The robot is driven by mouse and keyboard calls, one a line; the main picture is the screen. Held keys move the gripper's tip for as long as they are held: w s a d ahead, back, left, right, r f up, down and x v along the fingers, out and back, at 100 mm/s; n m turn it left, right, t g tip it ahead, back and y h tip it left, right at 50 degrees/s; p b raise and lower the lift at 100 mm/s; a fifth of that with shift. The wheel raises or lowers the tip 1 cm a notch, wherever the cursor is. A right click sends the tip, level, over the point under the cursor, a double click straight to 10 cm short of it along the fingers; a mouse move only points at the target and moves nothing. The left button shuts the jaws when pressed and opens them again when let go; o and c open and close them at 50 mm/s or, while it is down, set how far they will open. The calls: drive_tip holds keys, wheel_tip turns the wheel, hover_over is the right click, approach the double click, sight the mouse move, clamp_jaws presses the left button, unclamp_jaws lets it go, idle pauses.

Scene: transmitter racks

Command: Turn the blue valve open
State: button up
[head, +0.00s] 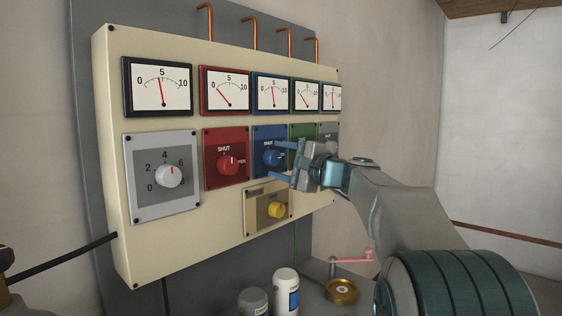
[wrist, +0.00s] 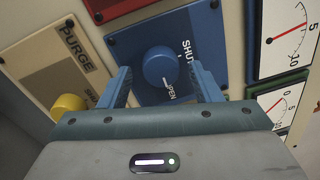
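The blue valve knob (head: 272,158) sits on a blue plate (head: 262,137) marked SHUT in the head view. In the wrist view the round blue knob (wrist: 161,66) shows with a white mark on its lower edge that lies near the word OPEN. My gripper (head: 283,157) is at the blue plate. In the wrist view its two blue fingers (wrist: 160,75) are apart, one on each side of the knob. Gaps show between the fingers and the knob, so it looks open and not touching. The blue gauge (head: 273,91) above the plate has a red needle pointing nearly straight up.
A red valve knob (head: 228,166) is left of the blue plate. A yellow PURGE knob (head: 276,210) is below. A grey dial (head: 170,176) is far left. My arm covers part of the green plate (head: 301,132). White bottle (head: 286,288) and brass bowl (head: 341,290) stand low in front.

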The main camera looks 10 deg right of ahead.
drive_tip(key=shift+s+d, duration=0.1)
drive_tip(key=b+v, duration=0.2)
drive_tip(key=v, duration=1.1)
drive_tip(key=shift+s, duration=0.3)
drive_tip(key=shift+f, duration=0.1)
drive_tip(key=s+a+f+n+g+h+p, duration=0.2)
drive_tip(key=s+a+f+g, duration=0.25)
drive_tip(key=f, duration=0.25)
drive_tip(key=s+a+f+n+g+h+p, duration=0.1)
drive_tip(key=s+a+f+n+g+p, duration=0.2)
drive_tip(key=a+f, duration=0.35)
drive_tip(key=s+d+f+n+g+h+p, duration=0.2)
drive_tip(key=s+f+n+g+h+p, duration=0.2)
drive_tip(key=s+f+n+h, duration=0.4)
drive_tip(key=s+f+p, duration=0.1)
drive_tip(key=s+f, duration=0.5)
drive_tip(key=s, duration=0.3)
drive_tip(key=shift+s+d+g, duration=0.2)
drive_tip(key=shift+g, duration=0.15)
